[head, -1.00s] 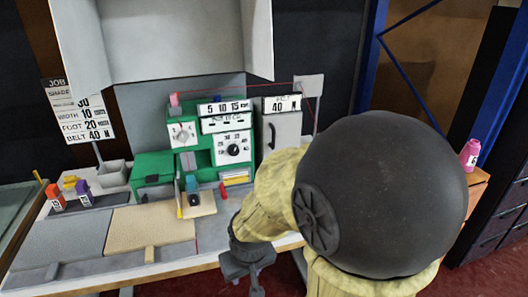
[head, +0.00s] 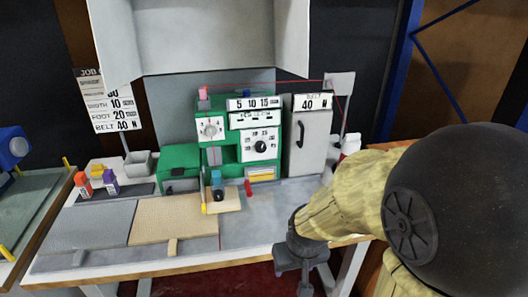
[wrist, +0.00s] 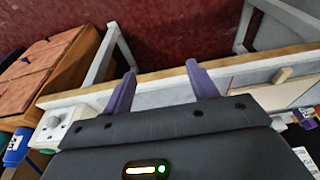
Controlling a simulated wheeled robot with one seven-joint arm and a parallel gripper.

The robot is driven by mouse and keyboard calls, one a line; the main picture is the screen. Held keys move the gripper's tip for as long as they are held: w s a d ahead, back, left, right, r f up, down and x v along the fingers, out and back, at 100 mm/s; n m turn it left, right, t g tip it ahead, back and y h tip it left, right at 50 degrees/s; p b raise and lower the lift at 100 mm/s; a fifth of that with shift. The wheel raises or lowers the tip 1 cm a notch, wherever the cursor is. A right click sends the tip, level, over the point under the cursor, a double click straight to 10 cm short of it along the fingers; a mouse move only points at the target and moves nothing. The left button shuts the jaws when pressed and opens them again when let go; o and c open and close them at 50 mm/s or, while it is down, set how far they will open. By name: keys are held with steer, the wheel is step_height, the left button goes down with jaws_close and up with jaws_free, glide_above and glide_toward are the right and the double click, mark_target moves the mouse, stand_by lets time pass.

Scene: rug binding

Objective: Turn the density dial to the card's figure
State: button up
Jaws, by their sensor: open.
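The green machine (head: 182,158) stands at the back of the bench. Its white front has a round dial with a black knob (head: 260,147) among small figures, and a smaller pale dial (head: 210,129) to the upper left. I cannot read which is the density dial or where the pointers stand. My gripper (head: 303,272) is open and empty at the bench's front edge, well apart from the dials. Its purple fingers show in the wrist view (wrist: 160,88).
A grey cabinet (head: 307,145) marked "40 N" stands right of the machine. A beige rug piece (head: 172,222) and a grey one (head: 90,225) lie on the bench front. Orange and purple bottles (head: 111,181) stand at left. A grey hood (head: 208,40) overhangs the back.

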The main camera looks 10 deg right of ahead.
mark_target(261, 149)
steer(key=w+r+t+b, duration=0.1)
steer(key=w+r+t, duration=0.2)
steer(key=w+t, duration=0.4)
steer(key=w+d+r+t+y+b, duration=0.1)
steer(key=w+r+t+b, duration=0.1)
steer(key=w+t, duration=0.6)
steer(key=shift+w+r+m, duration=0.4)
steer(key=shift+w+r, duration=0.05)
steer(key=shift+w, duration=3.4)
steer(key=w, duration=1.1)
steer(key=w+a+p, duration=0.1)
steer(key=w, duration=0.5)
steer(key=shift+w, duration=0.25)
steer(key=c, duration=1)
